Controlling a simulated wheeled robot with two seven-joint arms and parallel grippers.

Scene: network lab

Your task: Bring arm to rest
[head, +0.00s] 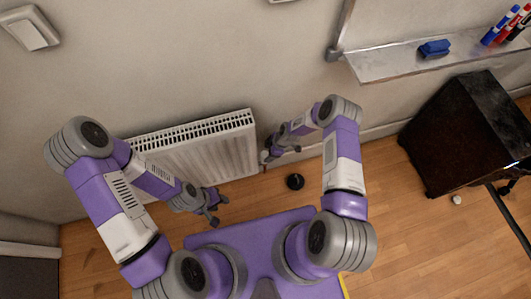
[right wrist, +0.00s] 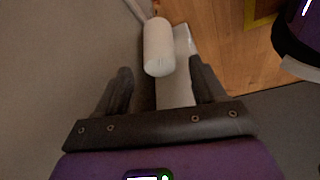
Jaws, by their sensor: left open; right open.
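My left arm comes in from the left in the head view, bent at the elbow. Its gripper (head: 212,207) hangs open and empty in front of the radiator, above the floor. My right arm is bent forward toward the wall. Its gripper (head: 267,156) is small in the head view, near the right end of the radiator. In the right wrist view the right gripper (right wrist: 163,82) is open, with its two dark fingers apart. A white cylinder (right wrist: 158,48) shows beyond and between the fingertips; I cannot tell whether they touch it.
A white radiator (head: 215,152) is on the wall. A black round object (head: 295,181) lies on the wooden floor. A dark cabinet (head: 465,130) stands at right, below a ledge (head: 400,64) with a blue eraser (head: 434,49) and several markers. Floor between radiator and cabinet is mostly clear.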

